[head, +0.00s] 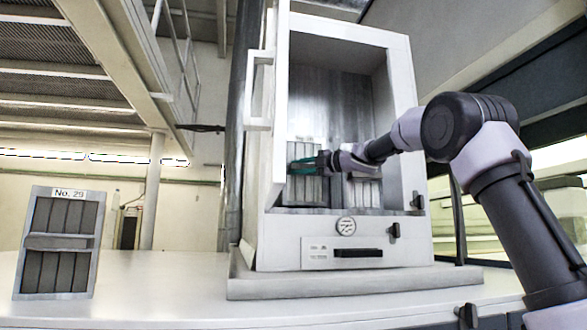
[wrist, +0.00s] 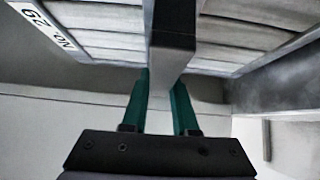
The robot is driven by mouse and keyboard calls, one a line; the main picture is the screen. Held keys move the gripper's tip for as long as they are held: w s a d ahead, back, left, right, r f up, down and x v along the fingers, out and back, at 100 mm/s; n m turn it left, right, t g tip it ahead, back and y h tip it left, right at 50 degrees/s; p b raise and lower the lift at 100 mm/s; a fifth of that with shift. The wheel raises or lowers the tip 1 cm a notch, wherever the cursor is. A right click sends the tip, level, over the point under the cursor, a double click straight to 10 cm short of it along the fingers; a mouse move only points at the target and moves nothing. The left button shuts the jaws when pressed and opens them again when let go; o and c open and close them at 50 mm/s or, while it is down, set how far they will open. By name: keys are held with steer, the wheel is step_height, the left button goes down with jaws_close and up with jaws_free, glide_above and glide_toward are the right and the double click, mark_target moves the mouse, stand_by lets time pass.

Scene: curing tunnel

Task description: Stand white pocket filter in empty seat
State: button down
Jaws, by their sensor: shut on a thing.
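My gripper (head: 306,163) reaches into the open white cabinet (head: 405,100), its green fingers closed on a pleated filter (head: 308,190). In the wrist view my gripper's green fingers (wrist: 165,105) stand on either side of the filter's dark crossbar (wrist: 172,42). The filter's pale pleats (wrist: 100,42) and its "No. 29" label (wrist: 48,28) show beyond them. In the head view the held filter looks upright in the cabinet's left part. Whether its foot touches the floor or a seat cannot be told. My arm covers part of the interior, and no empty seat is clearly visible.
Another pleated panel (head: 364,192) stands to the right inside the cabinet, partly hidden by my wrist. A grey-framed filter marked "No. 29" (head: 60,242) stands on the white bench (head: 165,275) at left. The cabinet's open door (head: 259,90) is at its left; the bench between is clear.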

steer(key=shift+f, duration=0.6)
steer(key=c, duration=0.6)
jaws_free()
steer(key=shift+f, duration=0.15)
steer(key=v, duration=1)
steer(key=shift+s+d+r, duration=0.2)
steer(key=shift+s+d, duration=0.05)
steer(key=shift+d, duration=0.05)
